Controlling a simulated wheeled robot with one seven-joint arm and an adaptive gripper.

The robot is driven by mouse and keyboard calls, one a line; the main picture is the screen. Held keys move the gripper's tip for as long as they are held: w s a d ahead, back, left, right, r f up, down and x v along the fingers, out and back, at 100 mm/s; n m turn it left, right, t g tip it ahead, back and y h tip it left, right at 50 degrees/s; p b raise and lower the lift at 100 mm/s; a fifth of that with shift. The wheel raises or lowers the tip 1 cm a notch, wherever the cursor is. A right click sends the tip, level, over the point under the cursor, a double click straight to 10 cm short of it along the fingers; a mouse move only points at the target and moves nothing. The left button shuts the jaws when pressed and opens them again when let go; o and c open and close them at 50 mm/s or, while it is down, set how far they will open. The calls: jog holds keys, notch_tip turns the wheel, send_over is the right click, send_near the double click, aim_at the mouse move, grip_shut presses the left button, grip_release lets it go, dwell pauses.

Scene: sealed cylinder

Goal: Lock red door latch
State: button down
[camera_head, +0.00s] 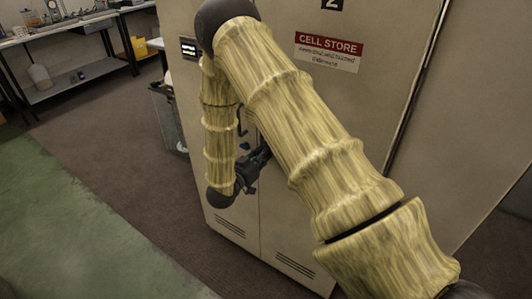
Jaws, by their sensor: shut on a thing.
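A beige cabinet (290,210) stands at the centre, with two upright door panels that look closed and a red-and-white "CELL STORE" sign (328,50). No red latch can be made out. A dark curved handle (241,122) shows beside the door seam, partly behind my arm. A small blue piece (244,146) is just below it. My dark gripper (262,156) is at the door front, low and right of these parts, shut on what appears to be the latch. My arm hides most of the held part and the contact.
A small dark display panel (188,48) is on the cabinet's upper left. A grey cart or bin (167,115) stands at the cabinet's left side. Workbenches (75,55) with items and a yellow bin (139,47) are at the back left. The floor at left is clear.

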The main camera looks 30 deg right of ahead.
jog(key=shift+w+a+f+n+p, duration=0.15)
jog(key=shift+w+f+n+p, duration=0.15)
jog(key=shift+n, duration=2.4)
jog(key=shift+w+a+f+n+p, duration=0.15)
jog(key=shift+w+f+n, duration=0.15)
jog(key=shift+n, duration=2.4)
jog(key=shift+w+a+f+n+p, duration=0.15)
jog(key=shift+w+f+n+p, duration=0.15)
jog(key=shift+n, duration=2.4)
jog(key=c, duration=1.5)
grip_release()
jog(key=shift+s, duration=0.1)
